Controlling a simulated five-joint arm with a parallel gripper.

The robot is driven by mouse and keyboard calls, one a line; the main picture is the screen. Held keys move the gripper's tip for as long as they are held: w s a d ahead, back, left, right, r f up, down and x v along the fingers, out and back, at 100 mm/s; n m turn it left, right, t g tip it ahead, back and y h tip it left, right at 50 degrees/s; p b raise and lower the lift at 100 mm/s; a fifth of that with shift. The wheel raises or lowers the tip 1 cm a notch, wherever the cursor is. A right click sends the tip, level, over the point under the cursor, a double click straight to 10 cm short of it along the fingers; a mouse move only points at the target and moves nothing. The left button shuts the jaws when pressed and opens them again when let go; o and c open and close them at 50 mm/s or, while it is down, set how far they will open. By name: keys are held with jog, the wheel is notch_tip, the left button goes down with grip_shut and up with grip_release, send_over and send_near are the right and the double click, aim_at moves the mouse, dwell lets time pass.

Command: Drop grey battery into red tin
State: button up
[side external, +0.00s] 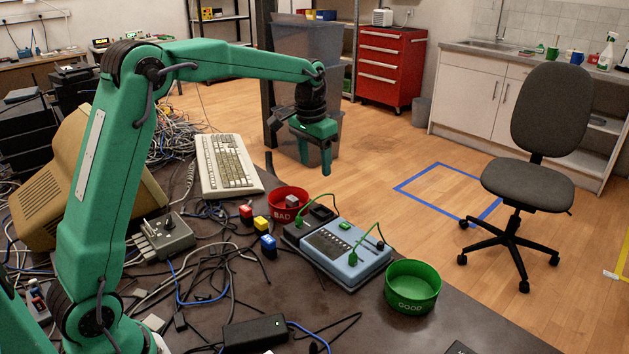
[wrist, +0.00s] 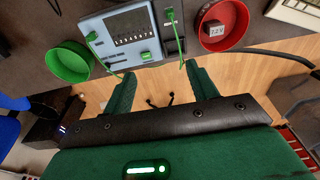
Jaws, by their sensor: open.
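The red tin (side external: 275,202), marked BAD, stands on the dark table behind the blue tester. The grey battery (side external: 292,201) sits inside it. In the wrist view the red tin (wrist: 236,33) is at the upper right, and the grey battery (wrist: 216,30) lies in it with a 7.2V label facing up. My gripper (side external: 314,160) is raised above and behind the tin in the side view, apart from it. In the wrist view its two fingers (wrist: 161,76) are spread with nothing between them.
A blue tester (side external: 345,255) with green leads stands beside the red tin. A green tin (side external: 412,290), marked GOOD, is near the right table edge. Red (side external: 246,212), yellow (side external: 261,223) and blue (side external: 268,244) blocks lie left of the tester. A keyboard (side external: 227,165) and tangled cables cover the left.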

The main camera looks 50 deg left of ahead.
jog(key=s+d+r+t, duration=0.1)
jog(key=s+d+r, duration=0.2)
jog(key=s, duration=0.6)
jog(key=shift+d+r, duration=0.15)
jog(key=shift+r, duration=1.1)
jog(key=shift+s, duration=0.2)
jog(key=s+d+f+t, duration=0.1)
jog(key=s+d, duration=0.1)
jog(key=s, duration=0.8)
jog(key=s+d+f+t, duration=0.1)
jog(key=s+d+t, duration=0.1)
jog(key=s, duration=0.7)
jog(key=shift+s+f, duration=0.4)
